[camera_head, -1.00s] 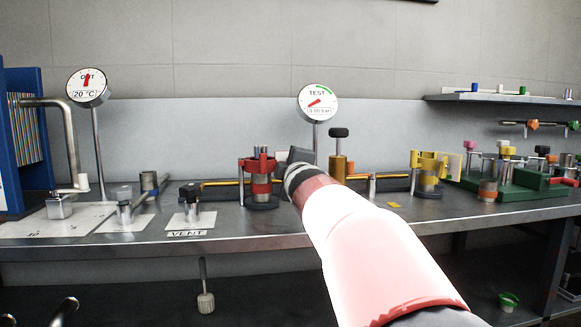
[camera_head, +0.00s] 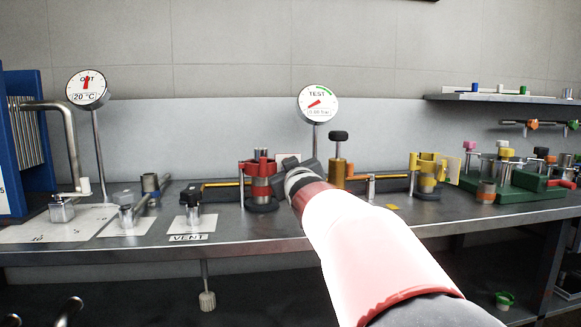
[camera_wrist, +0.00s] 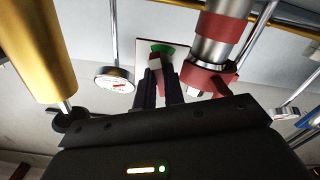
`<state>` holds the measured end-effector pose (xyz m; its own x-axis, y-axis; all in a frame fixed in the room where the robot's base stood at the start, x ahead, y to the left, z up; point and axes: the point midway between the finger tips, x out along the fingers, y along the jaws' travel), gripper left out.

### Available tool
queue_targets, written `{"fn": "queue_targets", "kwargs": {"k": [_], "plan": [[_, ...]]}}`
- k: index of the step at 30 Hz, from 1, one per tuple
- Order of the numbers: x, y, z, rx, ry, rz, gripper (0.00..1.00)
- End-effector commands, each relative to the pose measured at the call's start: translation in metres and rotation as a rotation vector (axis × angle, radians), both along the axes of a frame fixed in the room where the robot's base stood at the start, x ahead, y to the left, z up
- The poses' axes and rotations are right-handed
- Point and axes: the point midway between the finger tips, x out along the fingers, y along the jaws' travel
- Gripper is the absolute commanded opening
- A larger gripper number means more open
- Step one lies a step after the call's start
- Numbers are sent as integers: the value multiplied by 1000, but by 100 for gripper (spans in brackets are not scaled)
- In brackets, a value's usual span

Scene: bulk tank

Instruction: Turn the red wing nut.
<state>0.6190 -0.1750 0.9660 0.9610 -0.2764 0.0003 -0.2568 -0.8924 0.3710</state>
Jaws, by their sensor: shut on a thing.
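A red clamp (camera_head: 255,168) sits around a steel and red-banded cylinder on the bench in the head view. It also shows in the wrist view (camera_wrist: 212,76), upper right of middle. The red wing nut (camera_wrist: 158,66) shows in the wrist view, left of the clamp, as a small red piece between my fingers. My gripper (camera_wrist: 160,78) is shut on it, with dark fingers on either side. In the head view my gripper (camera_head: 307,168) is just right of the clamp, and the wing nut is hidden there.
A card with a green patch (camera_wrist: 162,48) stands behind my fingertips. A brass cylinder with a black knob (camera_head: 338,172) stands close to the right of my gripper. The TEST gauge (camera_head: 317,104) rises behind. A yellow clamp (camera_head: 428,165) stands further right.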

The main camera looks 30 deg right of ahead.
Motion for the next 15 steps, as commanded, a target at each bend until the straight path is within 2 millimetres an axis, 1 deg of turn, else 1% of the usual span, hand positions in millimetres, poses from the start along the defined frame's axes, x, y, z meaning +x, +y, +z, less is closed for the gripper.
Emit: {"fn": "queue_targets", "kwargs": {"k": [6, 15], "plan": [[0, 0, 0, 165, -44, 0, 0], [0, 0, -1, 313, -87, -1, 0]]}}
